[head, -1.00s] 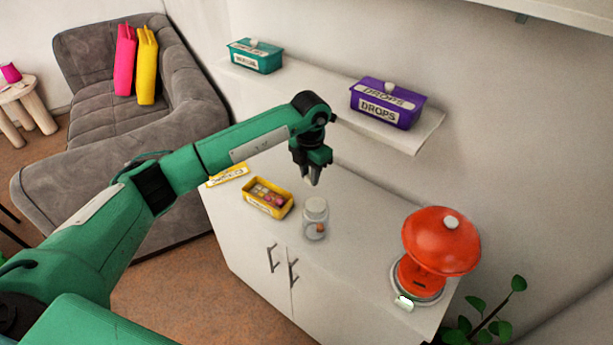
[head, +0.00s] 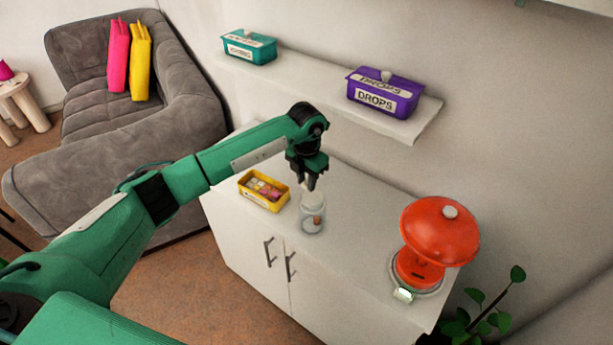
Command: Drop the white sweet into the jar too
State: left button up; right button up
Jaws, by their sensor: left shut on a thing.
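The clear glass jar (head: 312,222) stands on the white cabinet, with a small brown sweet (head: 317,220) seen inside it. My left gripper (head: 309,186) points down right above the jar's mouth, its fingers close together. It is shut on the white sweet, which is too small and pale against the jar and cabinet to make out clearly. I cannot tell whether the fingertips are above the rim or just inside it. My right gripper is out of view.
A yellow box (head: 264,207) of several sweets stands left of the jar. A red dispenser (head: 438,232) stands at the right end of the cabinet (head: 365,240). A wall shelf (head: 318,92) behind holds a teal box (head: 249,47) and a purple box (head: 384,93).

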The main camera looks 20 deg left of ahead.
aim_at(306, 182)
pick_arm(q)
jog(key=o, duration=1)
jog(key=shift+r+b, duration=0.35)
jog(key=shift+r, duration=0.2)
jog(key=shift+r+b, duration=2.45)
jog(key=shift+r, duration=3.95)
